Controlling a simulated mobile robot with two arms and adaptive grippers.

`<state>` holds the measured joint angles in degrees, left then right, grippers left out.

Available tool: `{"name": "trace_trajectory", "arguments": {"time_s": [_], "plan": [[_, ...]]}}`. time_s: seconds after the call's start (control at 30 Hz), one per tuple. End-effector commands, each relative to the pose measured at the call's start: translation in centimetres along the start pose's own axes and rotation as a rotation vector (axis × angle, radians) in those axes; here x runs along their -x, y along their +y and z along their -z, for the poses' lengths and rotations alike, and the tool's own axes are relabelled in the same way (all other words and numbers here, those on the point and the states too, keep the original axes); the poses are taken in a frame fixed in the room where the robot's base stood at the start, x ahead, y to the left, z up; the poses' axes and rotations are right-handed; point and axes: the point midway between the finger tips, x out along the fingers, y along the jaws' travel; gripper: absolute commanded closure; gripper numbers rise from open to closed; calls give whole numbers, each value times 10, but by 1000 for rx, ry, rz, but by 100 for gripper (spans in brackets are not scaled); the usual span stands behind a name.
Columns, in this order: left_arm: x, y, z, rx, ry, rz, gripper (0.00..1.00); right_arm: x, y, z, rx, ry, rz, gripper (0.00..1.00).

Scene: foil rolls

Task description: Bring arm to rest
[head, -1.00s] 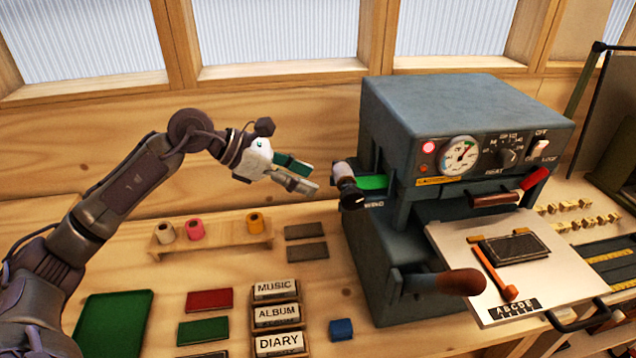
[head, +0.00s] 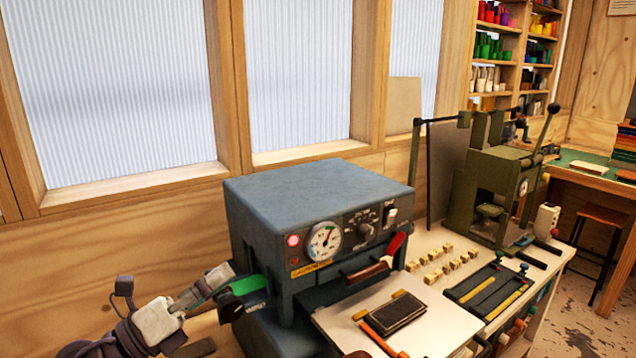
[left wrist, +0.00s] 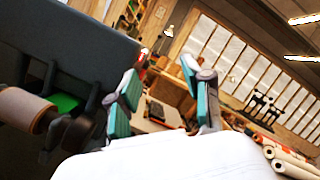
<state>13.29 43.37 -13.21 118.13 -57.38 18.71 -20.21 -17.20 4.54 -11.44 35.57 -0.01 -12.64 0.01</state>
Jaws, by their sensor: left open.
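My left gripper (head: 208,286) is at the lower left of the head view, just left of the blue-grey press (head: 310,205). Its teal-padded fingers are apart, and the left wrist view (left wrist: 159,90) shows nothing between them. Green foil (head: 247,285) shows at the press's left side, by a dark knob (head: 230,309). In the left wrist view the press (left wrist: 75,35) fills the upper left, with a pale roll (left wrist: 20,108) and green foil (left wrist: 66,102) beside the fingers. My right gripper is out of view.
A white plate (head: 440,322) with a dark book cover (head: 397,312) juts from the press front. Small brass pieces (head: 440,262) and a green machine (head: 495,185) stand to the right. Windows line the back wall.

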Motion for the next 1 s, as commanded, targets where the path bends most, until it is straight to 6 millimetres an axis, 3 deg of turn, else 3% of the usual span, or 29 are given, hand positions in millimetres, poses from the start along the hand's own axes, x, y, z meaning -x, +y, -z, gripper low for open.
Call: {"name": "trace_trajectory", "arguments": {"time_s": [0.13,0.23,0.33,0.4,0.47,0.6,0.7,1.0], "plan": [[28,28,-7,471,-400,-84,50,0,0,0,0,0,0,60],[66,66,5,788,-661,-206,50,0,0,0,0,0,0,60],[114,105,42,1093,-906,-378,50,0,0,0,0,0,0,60],[149,124,79,1277,-1054,-515,50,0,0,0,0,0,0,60],[176,133,113,1412,-1163,-633,50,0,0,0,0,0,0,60],[222,133,183,1636,-1339,-876,50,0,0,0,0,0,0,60],[245,123,221,1740,-1421,-1020,50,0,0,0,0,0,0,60],[291,77,306,1942,-1574,-1393,50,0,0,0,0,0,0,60]]}}
